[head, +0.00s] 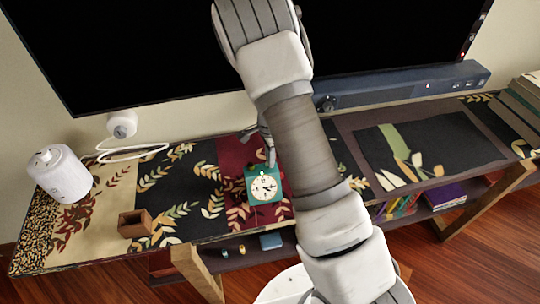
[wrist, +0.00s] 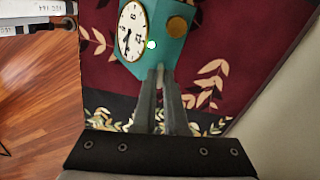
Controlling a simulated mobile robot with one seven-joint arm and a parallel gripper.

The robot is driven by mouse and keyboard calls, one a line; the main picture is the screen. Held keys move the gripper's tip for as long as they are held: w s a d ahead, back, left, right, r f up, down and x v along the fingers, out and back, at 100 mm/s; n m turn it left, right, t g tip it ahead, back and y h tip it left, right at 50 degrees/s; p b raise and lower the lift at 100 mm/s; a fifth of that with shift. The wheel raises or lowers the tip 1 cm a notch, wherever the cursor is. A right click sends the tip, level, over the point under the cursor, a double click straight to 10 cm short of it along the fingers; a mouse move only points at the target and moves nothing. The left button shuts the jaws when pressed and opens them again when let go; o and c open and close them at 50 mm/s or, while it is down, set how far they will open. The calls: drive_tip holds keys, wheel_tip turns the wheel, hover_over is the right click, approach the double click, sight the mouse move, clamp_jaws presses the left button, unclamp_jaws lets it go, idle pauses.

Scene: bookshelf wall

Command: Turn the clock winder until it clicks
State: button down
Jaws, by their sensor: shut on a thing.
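A small teal clock (head: 259,198) with a white dial stands on the dark red part of the shelf's patterned runner. My gripper (head: 270,158) reaches the clock from behind. In the wrist view its two narrow fingers (wrist: 160,70) are close together at the clock's near edge. They are shut on a small part there, the clock winder by its place.
A small brown wooden box (head: 134,223) and a white cylinder (head: 61,174) stand to the left. A large black screen (head: 150,50) and a dark soundbar (head: 410,86) are behind. The runner right of my arm is clear.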

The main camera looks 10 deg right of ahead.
drive_tip(key=shift+r+m, duration=0.1)
drive_tip(key=shift+m, duration=0.5)
drive_tip(key=c, duration=1)
unclamp_jaws()
drive_tip(key=shift+o, duration=0.2)
wheel_tip(320, 180, up, 17)
drive_tip(key=p, duration=0.2)
drive_tip(key=shift+r, duration=0.15)
